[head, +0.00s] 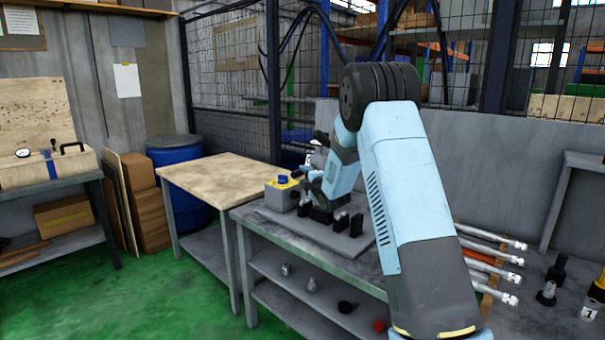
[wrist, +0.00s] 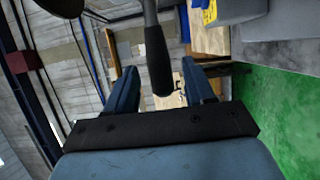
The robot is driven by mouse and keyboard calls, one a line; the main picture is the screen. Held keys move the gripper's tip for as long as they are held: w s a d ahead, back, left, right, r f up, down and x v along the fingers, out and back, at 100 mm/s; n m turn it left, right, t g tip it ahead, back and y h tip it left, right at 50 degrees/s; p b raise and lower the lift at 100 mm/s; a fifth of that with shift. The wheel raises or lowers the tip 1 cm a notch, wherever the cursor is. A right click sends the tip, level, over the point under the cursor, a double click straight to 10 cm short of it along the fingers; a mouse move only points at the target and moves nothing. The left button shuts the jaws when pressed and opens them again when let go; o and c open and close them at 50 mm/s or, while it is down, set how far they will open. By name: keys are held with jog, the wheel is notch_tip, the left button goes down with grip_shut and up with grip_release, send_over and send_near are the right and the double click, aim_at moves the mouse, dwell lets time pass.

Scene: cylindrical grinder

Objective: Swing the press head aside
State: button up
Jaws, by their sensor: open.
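In the wrist view my gripper (wrist: 160,68) has its two blue fingers apart. A black, rounded handle (wrist: 158,60) on a thin grey rod shows between them, with a gap on each side. Whether the handle lies fully within the fingers in depth I cannot tell. A dark rounded part shows at the top left corner. In the head view my forearm reaches down over a grey base plate (head: 300,231) on the workbench, and hides most of the device there; I cannot make out the press head clearly. My fingers are not distinct in this view.
A yellow-topped box with a blue button (head: 283,183) stands at the plate's left; small black blocks (head: 341,221) stand in front. Several rods (head: 488,256) lie on the bench (head: 262,229) to the right. A wooden-topped table (head: 222,177) adjoins at left. Green floor lies open in front.

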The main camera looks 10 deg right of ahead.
jog(key=x, duration=0.6)
jog(key=shift+w, duration=0.1)
jog(key=shift+c, duration=0.2)
jog(key=shift+f, duration=0.1)
grip_shut()
